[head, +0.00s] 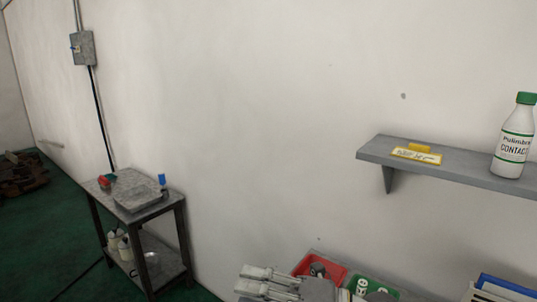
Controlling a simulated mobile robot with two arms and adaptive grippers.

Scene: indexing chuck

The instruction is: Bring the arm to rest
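One gripper of mine, taken as my right because its arm comes in from the right, shows at the bottom edge of the head view (250,281). Its two grey fingers point left and stand apart, with nothing visible between them. Most of the arm behind it is cut off by the lower edge. My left gripper is not in view.
A red bin (318,266) and a green item with white lettering (372,286) lie close behind the gripper. A grey wall shelf (450,172) holds a white bottle (514,140) and a yellow label (416,154). A metal side table (179,205) stands left.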

